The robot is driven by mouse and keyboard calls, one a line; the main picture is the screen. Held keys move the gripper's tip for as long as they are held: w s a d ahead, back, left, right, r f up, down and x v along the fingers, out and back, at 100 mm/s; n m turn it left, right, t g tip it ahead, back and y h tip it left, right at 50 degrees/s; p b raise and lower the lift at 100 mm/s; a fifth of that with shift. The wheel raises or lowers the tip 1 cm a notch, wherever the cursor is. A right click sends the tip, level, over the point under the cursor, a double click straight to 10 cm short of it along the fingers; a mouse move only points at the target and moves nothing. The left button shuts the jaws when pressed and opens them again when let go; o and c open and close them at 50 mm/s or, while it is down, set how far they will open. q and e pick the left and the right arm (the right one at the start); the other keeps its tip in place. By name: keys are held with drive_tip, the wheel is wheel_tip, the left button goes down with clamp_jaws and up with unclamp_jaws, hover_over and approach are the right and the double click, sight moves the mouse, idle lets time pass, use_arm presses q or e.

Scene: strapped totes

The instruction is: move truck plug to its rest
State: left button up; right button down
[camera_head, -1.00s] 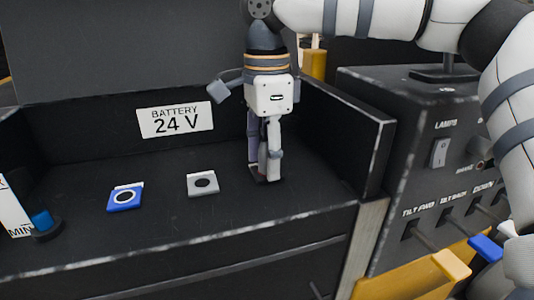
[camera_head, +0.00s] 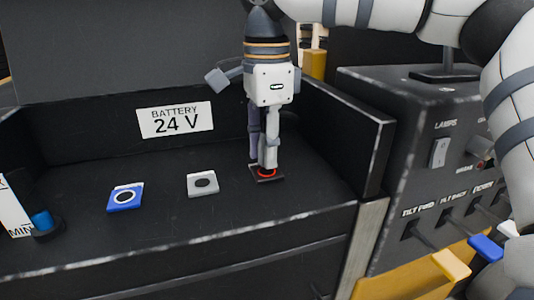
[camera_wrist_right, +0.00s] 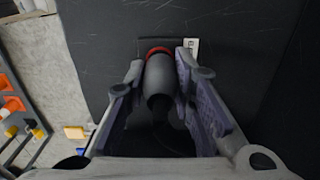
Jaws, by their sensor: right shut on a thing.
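My right gripper (camera_head: 262,160) points down at the right end of the black shelf. In the right wrist view its fingers (camera_wrist_right: 160,100) are on both sides of a grey plug (camera_wrist_right: 159,78) with a dark rear end, and it is shut on this plug. A red ring (camera_wrist_right: 158,51) shows at the plug's far end, by a dark square plate (camera_wrist_right: 150,42). In the head view the red ring (camera_head: 266,172) shows just under the fingertips at the plate (camera_head: 267,180); whether plug and plate touch is unclear. My left gripper is out of view.
A white square with a dark round centre (camera_head: 202,185) and a blue one with a white ring (camera_head: 126,197) lie left on the shelf. A 24 V battery label (camera_head: 175,120) is behind. A control panel (camera_head: 425,150) with levers stands right, past the shelf's side wall (camera_head: 345,130).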

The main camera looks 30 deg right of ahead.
drive_tip(key=shift+r, duration=2.25)
drive_tip(key=shift+r, duration=3.05)
drive_tip(key=shift+f, duration=0.1)
